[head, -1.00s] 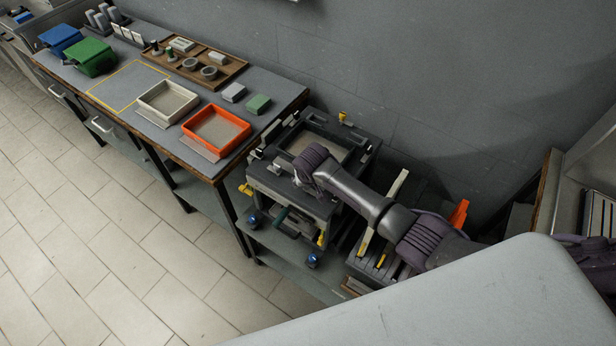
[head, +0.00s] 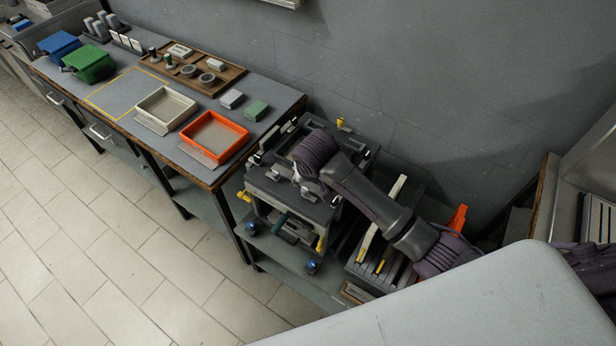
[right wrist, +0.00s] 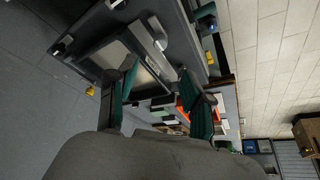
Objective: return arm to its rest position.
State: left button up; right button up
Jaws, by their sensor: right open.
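My right arm (head: 375,200) comes in from the right in the head view, and its wrist hangs over a dark grey boxy unit (head: 262,186). My right gripper is hidden or barely visible below the wrist there. In the right wrist view the right gripper (right wrist: 157,92) has its two dark green fingers spread apart with nothing held between them. The unit's dark frame (right wrist: 186,38) and its light recessed panel show beyond the fingers. I cannot tell the exact gap between the fingers and the unit. My left gripper is not in view.
Left of the unit is a workbench with an orange tray (head: 243,137), a cream tray (head: 140,108), a wooden tray (head: 237,73), and green (head: 88,63) and blue (head: 60,46) bins. A slotted rack (head: 367,262) stands right of the unit, below my arm. A grey wall is behind; the tiled floor is clear.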

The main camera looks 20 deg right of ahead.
jog(key=s+a+f+n+y, duration=0.1)
jog(key=s+a+f+n, duration=0.1)
jog(key=s, duration=0.9)
jog(key=s+d+r+n+g, duration=0.1)
jog(key=s+d+r, duration=0.15)
jog(key=s, duration=0.55)
jog(key=s+d+r, duration=0.2)
jog(key=s+d, duration=0.1)
jog(key=s, duration=0.6)
notch_tip(320, 180, down, 32)
jog(key=s+g+b, duration=0.1)
jog(key=b, duration=0.6)
jog(key=s+d+f+b, duration=0.1)
jog(key=s+f+b, duration=0.1)
jog(key=s+f, duration=0.6)
jog(key=s+d+f+n+g+b, duration=0.1)
jog(key=s+d+f+b, duration=0.1)
jog(key=s+f, duration=0.7)
notch_tip(320, 180, down, 6)
jog(key=shift+s+d+g+b, duration=0.15)
jog(key=shift+g+b, duration=0.15)
jog(key=shift+b, duration=0.45)
